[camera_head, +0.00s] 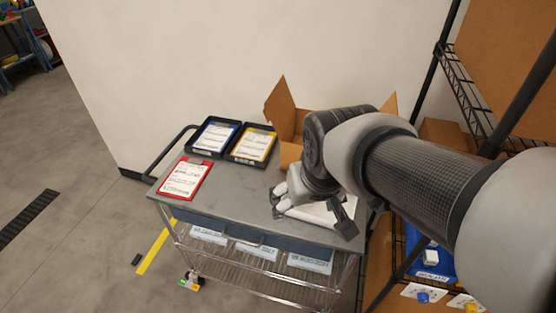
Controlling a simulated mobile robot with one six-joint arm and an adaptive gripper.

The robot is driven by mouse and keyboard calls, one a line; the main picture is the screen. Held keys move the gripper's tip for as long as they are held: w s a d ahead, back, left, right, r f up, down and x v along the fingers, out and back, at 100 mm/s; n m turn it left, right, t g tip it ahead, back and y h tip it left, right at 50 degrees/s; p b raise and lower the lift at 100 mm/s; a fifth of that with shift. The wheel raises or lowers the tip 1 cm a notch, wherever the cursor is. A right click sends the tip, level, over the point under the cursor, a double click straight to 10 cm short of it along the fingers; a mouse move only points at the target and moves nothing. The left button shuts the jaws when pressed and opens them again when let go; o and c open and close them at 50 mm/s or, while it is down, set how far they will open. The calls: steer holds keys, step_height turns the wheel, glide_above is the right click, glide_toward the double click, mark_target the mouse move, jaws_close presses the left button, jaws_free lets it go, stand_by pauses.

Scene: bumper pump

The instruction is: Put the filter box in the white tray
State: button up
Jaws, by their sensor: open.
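My gripper (310,208) is open, over the right end of the grey cart top, with its fingers spread apart. A white flat thing (318,213) lies under and between the fingers, partly covered by my gripper. I cannot tell whether it is the white tray or the filter box. No other thing can be made out clearly as either one. My arm comes in from the right and hides part of the cart's right end.
The cart (235,188) holds a red clipboard-like sheet (185,179) and two black trays (215,136) with papers. An open cardboard box (285,122) stands behind my gripper. A black wire rack (470,95) is close on the right. The cart's middle is clear.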

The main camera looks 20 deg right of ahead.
steer(key=s+a+r+n, duration=0.1)
steer(key=s+a, duration=0.1)
steer(key=s, duration=0.8)
steer(key=shift+s+a+r+y, duration=0.15)
steer(key=shift+a+r+y, duration=0.15)
steer(key=shift+a+r, duration=0.1)
step_height(320, 180, down, 3)
steer(key=b, duration=0.3)
steer(key=shift+f, duration=0.15)
steer(key=shift+c, duration=0.5)
